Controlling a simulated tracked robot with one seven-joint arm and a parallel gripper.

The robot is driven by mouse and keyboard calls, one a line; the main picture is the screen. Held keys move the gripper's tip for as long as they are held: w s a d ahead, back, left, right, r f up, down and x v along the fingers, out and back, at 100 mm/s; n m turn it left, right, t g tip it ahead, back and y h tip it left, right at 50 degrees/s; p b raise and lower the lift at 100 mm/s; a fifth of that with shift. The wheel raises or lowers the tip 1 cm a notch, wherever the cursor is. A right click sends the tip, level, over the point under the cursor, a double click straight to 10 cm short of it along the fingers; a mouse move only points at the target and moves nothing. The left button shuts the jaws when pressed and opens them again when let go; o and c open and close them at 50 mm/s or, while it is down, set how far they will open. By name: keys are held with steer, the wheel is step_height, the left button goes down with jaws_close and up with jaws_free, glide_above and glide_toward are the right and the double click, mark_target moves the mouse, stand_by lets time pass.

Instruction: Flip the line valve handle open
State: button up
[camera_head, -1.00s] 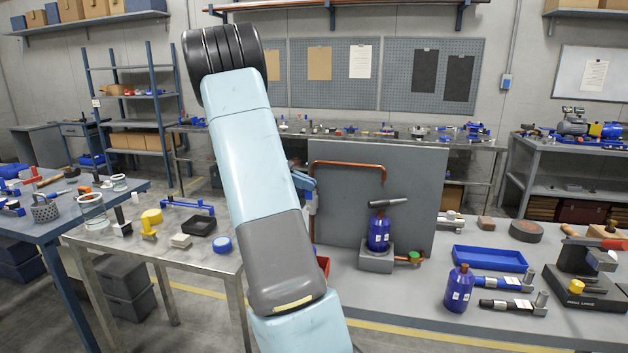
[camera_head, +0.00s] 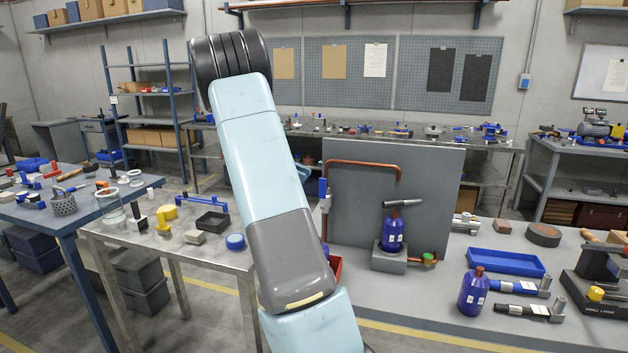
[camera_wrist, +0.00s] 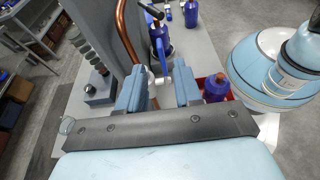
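The line valve (camera_head: 323,188) is a small blue body on the copper pipe, at the left edge of the grey upright panel in the head view. In the wrist view, a blue part that looks like the valve (camera_wrist: 160,42) stands beside the copper pipe, beyond the fingertips. I cannot make out how its handle lies. My gripper (camera_wrist: 160,88) has its two blue fingers spread, with a clear gap between them. It points toward the blue part and shows no grip on it. In the head view my arm hides most of the gripper.
The copper pipe (camera_head: 365,163) runs along the grey panel (camera_head: 430,185). A blue bottle torch (camera_head: 393,232) stands in front of the panel. A red bin (camera_wrist: 224,82) is right of my fingers in the wrist view. A blue tray (camera_head: 505,262) lies farther right on the bench.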

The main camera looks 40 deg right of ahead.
steer(key=v, duration=0.7)
steer(key=shift+w, duration=0.35)
steer(key=shift+a+r, duration=0.15)
steer(key=s+a+r+m+t+y, duration=0.3)
steer(key=s+a+m+t+y, duration=0.3)
steer(key=s+a+t, duration=1.1)
steer(key=s+a+y, duration=0.1)
steer(key=s+a, duration=1.1)
steer(key=shift+s+t, duration=0.2)
steer(key=shift+t, duration=0.2)
steer(key=shift+r, duration=0.15)
